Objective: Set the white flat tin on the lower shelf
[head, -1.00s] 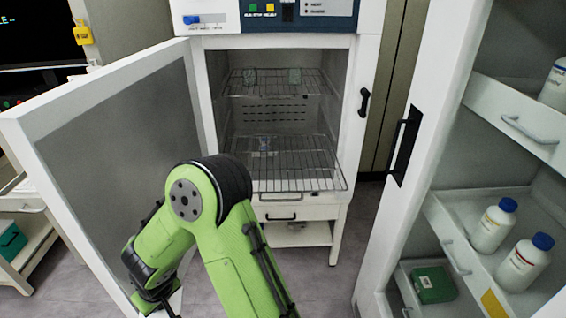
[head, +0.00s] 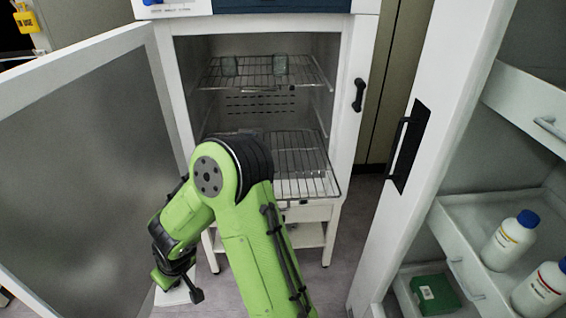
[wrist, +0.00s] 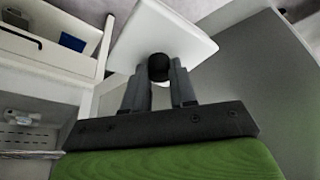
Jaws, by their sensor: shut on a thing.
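The white flat tin (wrist: 168,32) shows in the wrist view as a pale flat square with a black knob. My gripper (wrist: 158,72) is shut on that knob. In the head view the tin (head: 172,297) is a small white patch at the lower left, below my gripper (head: 178,284) and mostly hidden by the arm. The tin is outside the chamber, low and in front of the open door. The lower shelf (head: 305,165) is a wire rack that juts out of the chamber. My arm hides its left part; the visible right part is bare.
The open door (head: 85,150) stands on the left, close to my arm. The upper wire shelf (head: 262,72) holds two small glass items. On the right, an open cabinet (head: 410,150) holds blue-capped bottles (head: 512,240) and a green box (head: 437,295).

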